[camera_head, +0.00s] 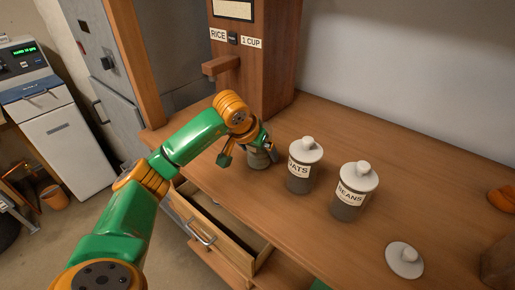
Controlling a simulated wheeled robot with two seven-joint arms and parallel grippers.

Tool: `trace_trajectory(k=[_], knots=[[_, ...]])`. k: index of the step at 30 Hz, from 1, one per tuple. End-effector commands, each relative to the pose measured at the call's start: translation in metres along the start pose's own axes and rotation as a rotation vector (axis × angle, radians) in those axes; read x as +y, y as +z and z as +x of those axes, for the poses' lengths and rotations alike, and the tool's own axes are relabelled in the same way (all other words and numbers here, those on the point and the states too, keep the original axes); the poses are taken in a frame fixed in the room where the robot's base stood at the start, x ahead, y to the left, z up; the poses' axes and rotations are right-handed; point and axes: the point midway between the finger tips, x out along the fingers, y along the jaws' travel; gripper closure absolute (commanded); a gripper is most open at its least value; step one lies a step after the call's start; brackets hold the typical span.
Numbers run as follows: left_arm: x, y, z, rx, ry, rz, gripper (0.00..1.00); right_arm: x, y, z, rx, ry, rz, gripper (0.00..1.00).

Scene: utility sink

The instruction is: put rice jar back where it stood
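A small glass jar (258,159), partly hidden by my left gripper, stands on the wooden counter in front of the rice dispenser. Its label is not readable, and no white lid shows on it. My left gripper (246,151) is at this jar, with its fingers spread; the left finger looks apart from the glass. Contact on the right side is hard to tell. A loose white lid (404,259) lies on the counter at the lower right. My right gripper is not in view.
The wooden dispenser (270,75) marked RICE and 1 CUP stands behind the jar. Lidded jars of oats (299,178) and beans (346,203) stand to the right. An open drawer (216,235) juts out below.

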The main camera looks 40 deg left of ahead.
Motion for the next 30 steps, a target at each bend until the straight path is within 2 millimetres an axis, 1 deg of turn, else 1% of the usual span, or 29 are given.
trace_trajectory(k=[1,2,5,12,15,18,22,30], knots=[[0.000,-0.003,-0.004,0.001,0.001,0.000,0.00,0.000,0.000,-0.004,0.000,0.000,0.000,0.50],[0.000,-0.002,-0.006,0.002,0.000,0.000,0.00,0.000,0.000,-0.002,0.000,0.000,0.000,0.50],[0.000,-0.002,-0.021,0.005,0.000,0.001,0.00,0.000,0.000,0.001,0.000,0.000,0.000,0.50],[0.000,-0.003,-0.078,0.007,0.001,0.000,0.00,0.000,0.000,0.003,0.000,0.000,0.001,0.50],[0.000,-0.003,-0.098,0.006,-0.001,0.000,0.00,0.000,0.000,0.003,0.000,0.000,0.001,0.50],[0.000,-0.002,-0.113,0.004,0.000,-0.001,0.00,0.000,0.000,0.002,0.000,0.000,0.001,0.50],[0.000,-0.002,-0.122,0.001,-0.001,0.000,0.00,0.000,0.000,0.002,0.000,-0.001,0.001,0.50],[0.000,-0.001,-0.122,0.000,-0.001,0.000,0.00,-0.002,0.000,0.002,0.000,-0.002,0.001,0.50]])
